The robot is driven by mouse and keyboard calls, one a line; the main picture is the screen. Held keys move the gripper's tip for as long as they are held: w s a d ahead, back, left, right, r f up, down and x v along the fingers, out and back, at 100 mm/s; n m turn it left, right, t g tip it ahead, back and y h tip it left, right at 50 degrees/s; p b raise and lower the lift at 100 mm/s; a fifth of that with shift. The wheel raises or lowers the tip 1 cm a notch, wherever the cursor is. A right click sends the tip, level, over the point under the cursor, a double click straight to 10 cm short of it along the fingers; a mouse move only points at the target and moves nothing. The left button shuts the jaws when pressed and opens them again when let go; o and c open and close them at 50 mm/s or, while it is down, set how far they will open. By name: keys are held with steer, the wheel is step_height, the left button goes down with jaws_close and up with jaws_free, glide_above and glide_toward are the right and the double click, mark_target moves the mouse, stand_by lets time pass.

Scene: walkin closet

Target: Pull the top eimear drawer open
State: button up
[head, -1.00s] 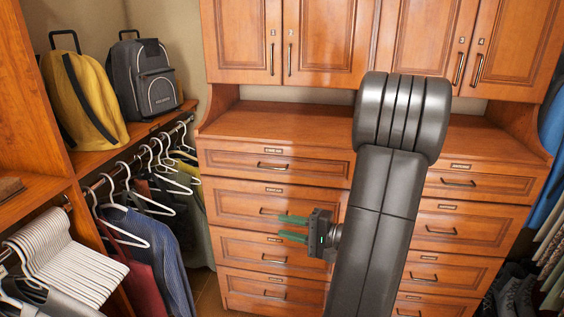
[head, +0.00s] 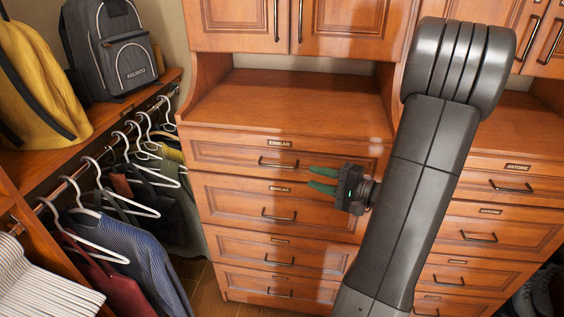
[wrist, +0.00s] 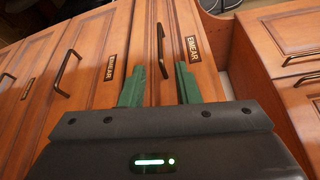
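The top Eimear drawer (head: 235,157) is the uppermost in the left column of a wooden dresser and looks closed. Its label reads EIMEAR (head: 280,144), and its dark bar handle (head: 278,163) is below that. In the wrist view the handle (wrist: 160,50) appears ahead of and between the two green fingers, apart from them. My gripper (head: 322,180) is open and empty, to the right of and slightly lower than the handle in the head view. The wrist view also shows the open fingers (wrist: 160,88).
A second drawer (head: 230,205) with its own handle (head: 278,215) sits directly below. Another drawer column, labelled Antoine (head: 517,167), stands at right. Hanging clothes (head: 140,245) and a grey backpack (head: 110,50) are at left. The countertop (head: 290,105) is clear.

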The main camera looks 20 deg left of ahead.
mark_target(280, 166)
steer(key=a, duration=0.4)
steer(key=w+a+p, duration=0.1)
steer(key=a, duration=0.3)
steer(key=a+f+p, duration=0.1)
steer(key=a, duration=0.2)
steer(key=shift+w+a, duration=0.4)
jaws_close()
